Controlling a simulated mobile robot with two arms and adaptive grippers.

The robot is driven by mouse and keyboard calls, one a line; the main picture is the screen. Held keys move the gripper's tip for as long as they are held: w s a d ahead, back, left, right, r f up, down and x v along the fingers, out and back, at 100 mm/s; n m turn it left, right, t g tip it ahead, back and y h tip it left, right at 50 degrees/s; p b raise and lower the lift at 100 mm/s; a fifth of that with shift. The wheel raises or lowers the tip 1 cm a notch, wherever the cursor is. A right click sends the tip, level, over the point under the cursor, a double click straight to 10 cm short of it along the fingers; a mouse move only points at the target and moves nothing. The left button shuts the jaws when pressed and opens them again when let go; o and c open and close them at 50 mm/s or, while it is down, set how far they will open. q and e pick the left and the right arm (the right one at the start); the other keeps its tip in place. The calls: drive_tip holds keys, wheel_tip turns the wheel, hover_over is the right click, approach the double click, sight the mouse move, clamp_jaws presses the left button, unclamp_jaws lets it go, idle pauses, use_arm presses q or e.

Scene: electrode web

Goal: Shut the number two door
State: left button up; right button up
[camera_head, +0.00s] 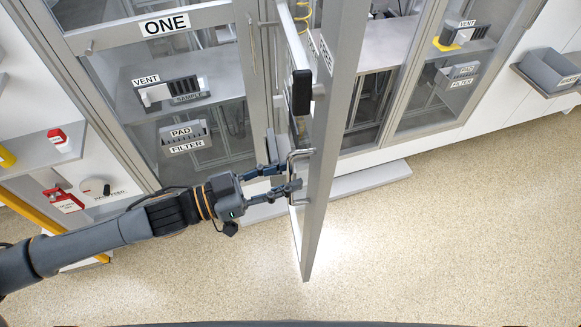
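A tall grey-framed door (326,170) stands swung open toward me, seen nearly edge-on. No number is readable on it; I take it for the number two door. A silver bar handle (292,192) sits on its left face. My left gripper (287,178) comes in from the left and is at this handle. Its two fingers are spread, with a visible gap between them. Whether they touch the handle cannot be told. My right gripper is not in view.
A closed door labelled ONE (166,24) is left of the open door. A glazed cabinet door (440,75) and a grey bin (551,71) are at right. The speckled floor (430,250) is clear.

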use_arm(q)
drive_tip(key=shift+x, duration=0.8)
drive_tip(key=shift+c, duration=0.2)
clamp_jaws()
drive_tip(key=shift+d, duration=0.1)
